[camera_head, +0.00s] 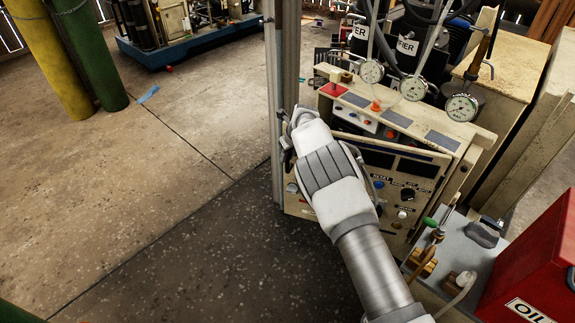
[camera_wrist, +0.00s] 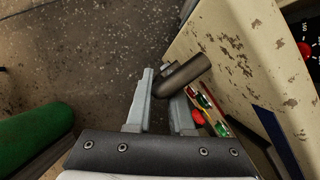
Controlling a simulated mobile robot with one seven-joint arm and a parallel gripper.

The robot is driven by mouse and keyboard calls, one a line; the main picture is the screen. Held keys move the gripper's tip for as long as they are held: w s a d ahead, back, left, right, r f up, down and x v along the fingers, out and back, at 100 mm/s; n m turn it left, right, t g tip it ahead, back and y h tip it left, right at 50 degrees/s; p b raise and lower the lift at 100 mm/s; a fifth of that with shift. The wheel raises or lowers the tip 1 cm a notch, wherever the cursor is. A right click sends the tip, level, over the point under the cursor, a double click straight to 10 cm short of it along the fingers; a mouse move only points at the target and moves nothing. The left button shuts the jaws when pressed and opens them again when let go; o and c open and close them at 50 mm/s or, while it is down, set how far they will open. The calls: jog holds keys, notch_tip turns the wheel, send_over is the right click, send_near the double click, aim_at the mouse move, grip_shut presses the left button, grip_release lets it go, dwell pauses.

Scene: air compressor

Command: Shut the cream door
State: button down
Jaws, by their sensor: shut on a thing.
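My gripper (camera_wrist: 163,100) is shut on a dark, rounded handle (camera_wrist: 187,74) that sits between its two grey fingers. The handle lies against the edge of a cream panel with chipped paint (camera_wrist: 252,55), which appears to be the cream door. In the head view my gripper (camera_head: 290,140) is at the left side of the cream compressor cabinet (camera_head: 415,135). My wrist hides the handle and much of the cabinet's left front there. I cannot tell how far the door stands open.
A grey upright post (camera_head: 283,60) rises just behind my gripper. Gauges (camera_head: 461,107) top the cabinet. A red oil box (camera_head: 535,270) and a grey bench (camera_head: 470,255) stand at the right. Yellow (camera_head: 50,55) and green (camera_head: 90,50) cylinders stand far left.

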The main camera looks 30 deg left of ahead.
jog(key=shift+w+a+b, duration=0.1)
jog(key=shift+w+b, duration=0.2)
jog(key=shift+w, duration=0.3)
jog(key=c, duration=0.8)
grip_release()
jog(key=p+v, duration=0.2)
jog(key=v, duration=1.5)
jog(key=shift+r+p, duration=0.3)
jog(key=shift+p, duration=0.1)
